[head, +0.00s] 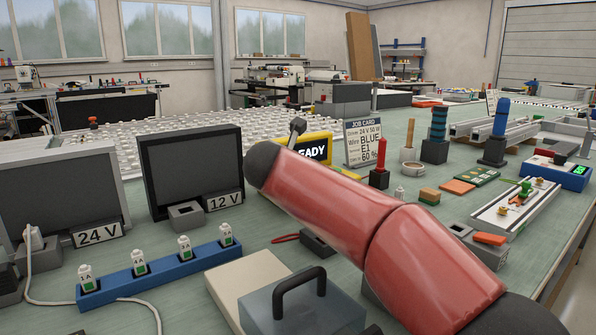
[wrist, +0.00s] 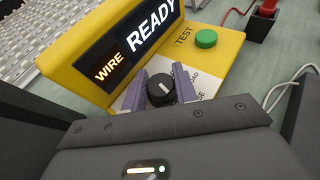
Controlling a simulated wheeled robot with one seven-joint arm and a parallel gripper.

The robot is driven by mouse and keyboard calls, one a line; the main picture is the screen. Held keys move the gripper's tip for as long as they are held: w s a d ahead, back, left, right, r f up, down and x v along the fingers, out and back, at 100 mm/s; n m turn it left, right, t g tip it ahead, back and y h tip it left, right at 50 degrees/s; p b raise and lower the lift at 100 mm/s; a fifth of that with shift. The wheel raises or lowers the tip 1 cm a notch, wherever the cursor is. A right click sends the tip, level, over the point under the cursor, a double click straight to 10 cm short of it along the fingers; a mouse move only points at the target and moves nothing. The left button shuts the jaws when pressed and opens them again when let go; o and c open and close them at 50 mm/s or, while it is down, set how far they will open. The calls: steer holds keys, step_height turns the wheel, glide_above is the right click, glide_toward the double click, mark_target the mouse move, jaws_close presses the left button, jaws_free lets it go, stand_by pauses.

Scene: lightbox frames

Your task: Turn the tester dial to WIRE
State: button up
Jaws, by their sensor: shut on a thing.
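The yellow tester (wrist: 228,52) fills the upper part of the wrist view. Its display (wrist: 130,50) reads WIRE in orange and READY in white. The black dial (wrist: 160,92), with a white pointer mark, sits on the sloped front panel. My gripper (wrist: 164,78) is shut on the dial, with one purple finger on each side. Labels to the right of the dial are partly covered; LOAD and letters ending in SE show. A green button (wrist: 206,39) marked TEST is beyond it. In the head view the tester (head: 320,139) is mostly hidden behind my red arm.
A job card (head: 358,143) stands behind the tester. The 12 V lightbox (head: 192,165) and a blue rack (head: 150,274) are to the left. A handled grey box (head: 300,305) is in front. A red cable (wrist: 237,12) lies near the tester.

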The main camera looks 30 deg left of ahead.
steer(key=shift+m+h, duration=0.3)
steer(key=o, duration=1)
steer(key=shift+c, duration=0.2)
steer(key=shift+b+v, duration=0.35)
steer(key=shift+v, duration=3.6)
steer(key=shift+f, duration=0.1)
